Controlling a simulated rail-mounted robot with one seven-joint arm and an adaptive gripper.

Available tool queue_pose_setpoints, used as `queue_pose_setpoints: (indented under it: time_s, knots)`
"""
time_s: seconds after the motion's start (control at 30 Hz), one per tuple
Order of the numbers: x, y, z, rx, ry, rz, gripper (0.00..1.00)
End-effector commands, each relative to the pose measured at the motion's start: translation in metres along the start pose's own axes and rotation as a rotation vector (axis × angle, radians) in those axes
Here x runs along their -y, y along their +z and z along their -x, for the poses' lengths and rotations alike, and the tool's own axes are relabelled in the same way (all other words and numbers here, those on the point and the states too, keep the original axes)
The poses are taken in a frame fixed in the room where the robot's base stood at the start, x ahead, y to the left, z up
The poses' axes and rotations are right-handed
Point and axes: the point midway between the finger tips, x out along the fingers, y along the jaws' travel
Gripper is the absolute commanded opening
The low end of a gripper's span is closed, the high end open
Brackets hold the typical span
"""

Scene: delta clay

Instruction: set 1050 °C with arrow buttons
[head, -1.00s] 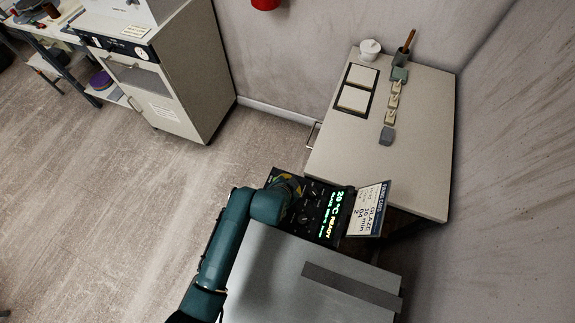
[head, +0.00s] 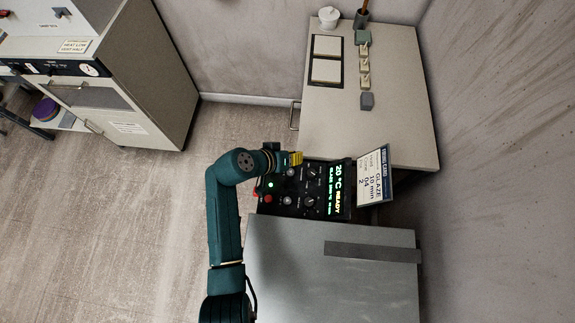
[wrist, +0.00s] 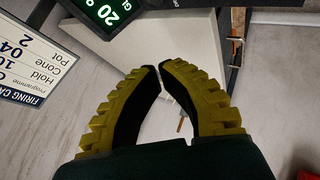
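The black control panel (head: 306,198) sits on the near grey cabinet in the head view. Its lit display (head: 338,188) reads 20 °C READY, with a smaller GLAZE line whose figures I cannot read surely. Dark knobs, round grey buttons and a green light (head: 271,185) show on the panel. I cannot pick out arrow marks. My gripper (head: 294,158) is above the panel's far left edge, apparently not touching it. In the wrist view my gripper's yellow ribbed fingers (wrist: 158,68) converge, tips almost together, with nothing between them. The display also shows there (wrist: 108,10).
A firing card (head: 375,176) stands right of the display, reading GLAZE, 10 min, 04, 2. A pale worktop (head: 400,125) with tiles, small pieces and a white pot (head: 328,18) lies beyond. A red button (head: 267,198) is on the panel's left. Another cabinet (head: 150,80) stands at far left.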

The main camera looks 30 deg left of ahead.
Motion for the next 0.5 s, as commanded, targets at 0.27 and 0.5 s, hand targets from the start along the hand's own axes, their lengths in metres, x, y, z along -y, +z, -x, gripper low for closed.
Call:
queue_pose_setpoints:
  time_s: [0.27, 0.5]
  knots:
    - [0.005, 0.004, -0.005, -0.001, -0.002, 0.0, 0.0]
    - [0.021, 0.021, -0.028, -0.001, -0.002, 0.001, 0.0]
